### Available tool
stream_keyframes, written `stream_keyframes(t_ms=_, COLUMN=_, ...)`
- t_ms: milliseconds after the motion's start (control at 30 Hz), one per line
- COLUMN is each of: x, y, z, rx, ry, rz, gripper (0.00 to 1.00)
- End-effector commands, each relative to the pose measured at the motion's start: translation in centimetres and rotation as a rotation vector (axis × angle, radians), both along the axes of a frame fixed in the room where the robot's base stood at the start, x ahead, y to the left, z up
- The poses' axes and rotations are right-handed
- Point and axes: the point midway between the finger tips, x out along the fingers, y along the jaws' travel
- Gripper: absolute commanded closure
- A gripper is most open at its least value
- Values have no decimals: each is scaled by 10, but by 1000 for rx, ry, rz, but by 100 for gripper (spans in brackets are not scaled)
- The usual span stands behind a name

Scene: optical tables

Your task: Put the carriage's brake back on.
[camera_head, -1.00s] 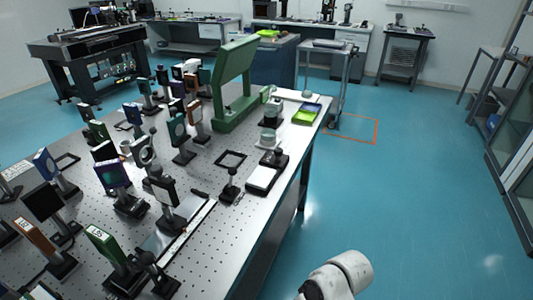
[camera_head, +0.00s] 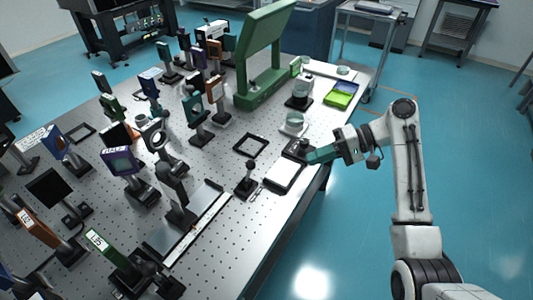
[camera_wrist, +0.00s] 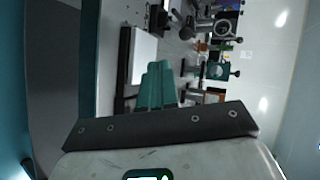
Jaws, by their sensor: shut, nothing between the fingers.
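The carriage (camera_head: 181,214) seems to be the dark base on the rail (camera_head: 208,232), which has a pale scale strip, near the table's front edge. It bears an upright post with a dark plate. I cannot make out its brake or the brake's position. My gripper (camera_head: 312,157) has teal fingers and is shut and empty. It is over the table's right edge, beside a black block and a white pad, well to the right of the carriage. In the wrist view my gripper's fingers (camera_wrist: 156,84) lie together; I cannot pick out the carriage there.
The white pad (camera_head: 284,175) also shows in the wrist view (camera_wrist: 144,57). A black knobbed post (camera_head: 248,178) stands between pad and rail. Several mounted optics crowd the table's left. A green frame (camera_head: 263,55) and a green tray (camera_head: 342,94) are farther back. Floor to the right is open.

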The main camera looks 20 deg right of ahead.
Motion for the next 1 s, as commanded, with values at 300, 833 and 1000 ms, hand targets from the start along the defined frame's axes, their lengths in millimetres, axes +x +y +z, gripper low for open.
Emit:
stream_keyframes(t_ms=300, x=5, y=-9, z=16, rx=29, ry=-6, rz=1, gripper=100)
stream_keyframes(t_ms=833, x=16, y=27, z=-2, rx=29, ry=-2, rz=5, gripper=100)
stream_keyframes(t_ms=1000, x=26, y=56, z=-16, rx=29, ry=-3, rz=5, gripper=100)
